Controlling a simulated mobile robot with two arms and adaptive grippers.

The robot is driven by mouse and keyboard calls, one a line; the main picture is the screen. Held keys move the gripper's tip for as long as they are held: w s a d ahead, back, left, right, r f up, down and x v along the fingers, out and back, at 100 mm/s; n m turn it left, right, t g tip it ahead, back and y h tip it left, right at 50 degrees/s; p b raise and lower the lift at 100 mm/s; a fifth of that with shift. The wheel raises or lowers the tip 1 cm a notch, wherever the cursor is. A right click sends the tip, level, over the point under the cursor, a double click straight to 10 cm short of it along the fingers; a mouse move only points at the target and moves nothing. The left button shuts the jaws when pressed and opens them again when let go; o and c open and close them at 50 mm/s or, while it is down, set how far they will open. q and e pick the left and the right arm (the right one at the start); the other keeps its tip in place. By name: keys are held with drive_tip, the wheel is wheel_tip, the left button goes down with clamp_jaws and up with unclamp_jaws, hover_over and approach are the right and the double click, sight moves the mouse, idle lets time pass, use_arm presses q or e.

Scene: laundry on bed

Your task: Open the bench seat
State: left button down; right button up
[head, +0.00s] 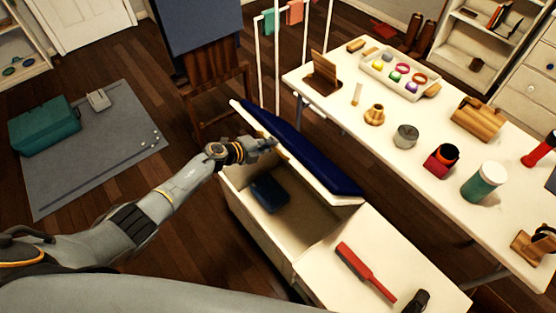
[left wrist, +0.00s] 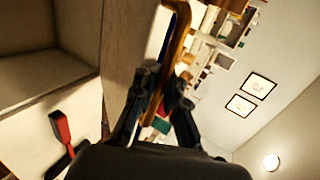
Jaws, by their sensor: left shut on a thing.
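The bench seat (head: 268,238) is a white box with its lid tilted up. The lid carries a dark blue cushion (head: 310,152) on its upper face. Inside the open compartment lies a dark blue item (head: 269,192).
A white table (head: 345,110) with several items stands close on the right. A wooden chair (head: 212,85) stands behind the bench.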

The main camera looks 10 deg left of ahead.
sight(278, 134)
use_arm(q)
drive_tip(key=shift+w+d+r+p, duration=0.45)
drive_tip(key=shift+w+d+r, duration=0.6)
drive_tip(key=shift+w+r, duration=0.15)
drive_tip(key=shift+g, duration=0.3)
drive_tip(key=w+d+r+p, duration=0.1)
drive_tip(key=w+d+r, duration=0.1)
drive_tip(key=shift+w+r+p, duration=0.25)
drive_tip(key=shift+w+p, duration=0.15)
use_arm(e)
drive_tip(key=s+a+r, duration=0.2)
drive_tip(key=s+r, duration=0.1)
drive_tip(key=s, duration=0.2)
use_arm(q)
drive_tip(key=w+d+r+g+y+b, duration=0.2)
drive_tip(key=w+d+b, duration=0.7)
drive_tip(key=b, duration=1.2)
wheel_tip(278, 134, up, 2)
drive_tip(key=shift+w+r+g+b, duration=0.15)
drive_tip(key=shift+w+g+b, duration=0.3)
drive_tip(key=shift+w, duration=0.55)
use_arm(e)
wheel_tip(278, 134, down, 22)
drive_tip(key=w+d, duration=0.1)
drive_tip(key=d, duration=0.1)
drive_tip(key=shift+w+g, duration=0.3)
